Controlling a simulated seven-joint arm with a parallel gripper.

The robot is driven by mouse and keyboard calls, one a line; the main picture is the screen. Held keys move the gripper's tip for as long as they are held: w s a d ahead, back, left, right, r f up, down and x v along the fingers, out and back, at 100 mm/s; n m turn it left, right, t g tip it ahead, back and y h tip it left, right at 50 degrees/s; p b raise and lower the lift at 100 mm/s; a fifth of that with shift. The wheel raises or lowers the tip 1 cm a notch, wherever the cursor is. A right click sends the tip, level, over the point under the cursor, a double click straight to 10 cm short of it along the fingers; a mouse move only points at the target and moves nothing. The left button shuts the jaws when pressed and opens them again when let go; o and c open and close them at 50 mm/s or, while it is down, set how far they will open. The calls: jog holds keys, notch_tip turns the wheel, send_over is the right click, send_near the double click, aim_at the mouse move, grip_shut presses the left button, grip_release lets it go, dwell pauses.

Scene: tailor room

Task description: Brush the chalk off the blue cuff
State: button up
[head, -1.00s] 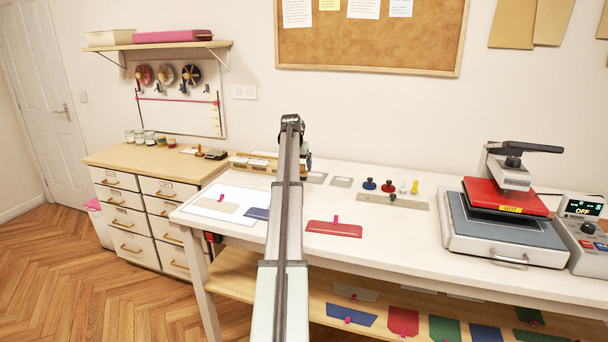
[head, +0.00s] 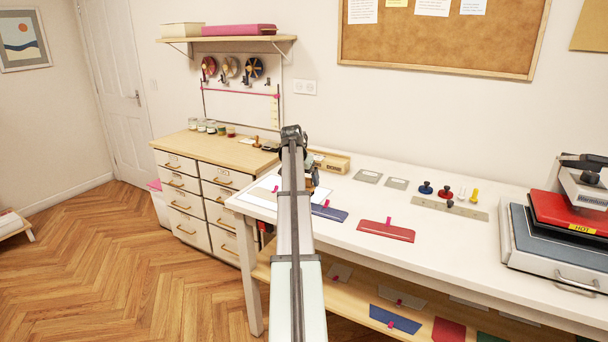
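The blue cuff (head: 330,213) lies flat on the white worktable with a pink tab on it. My arm hides its left end, and any chalk on it is too small to make out. A red cuff (head: 386,230) with a pink tab lies to its right. My gripper (head: 312,184) shows only in part, beside my arm and above the table behind the blue cuff. Its fingers are too small and hidden to read. I cannot make out a brush with certainty.
A wooden box (head: 330,161), grey plates (head: 368,176) and several coloured knobs on a strip (head: 437,206) stand at the back of the worktable (head: 462,257). A heat press (head: 565,255) marked hot is at the right. More cuffs, one blue (head: 395,319), lie on the lower shelf.

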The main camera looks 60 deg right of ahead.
aim_at(314, 212)
jog(key=shift+f+m, duration=0.1)
jog(key=shift+m, duration=0.2)
jog(key=shift+f, duration=3)
jog(key=shift+f, duration=0.4)
jog(key=shift+s, duration=0.2)
jog(key=shift+s, duration=0.65)
jog(key=shift+s, duration=0.1)
jog(key=shift+s, duration=0.65)
jog(key=shift+s, duration=0.1)
jog(key=shift+s, duration=0.65)
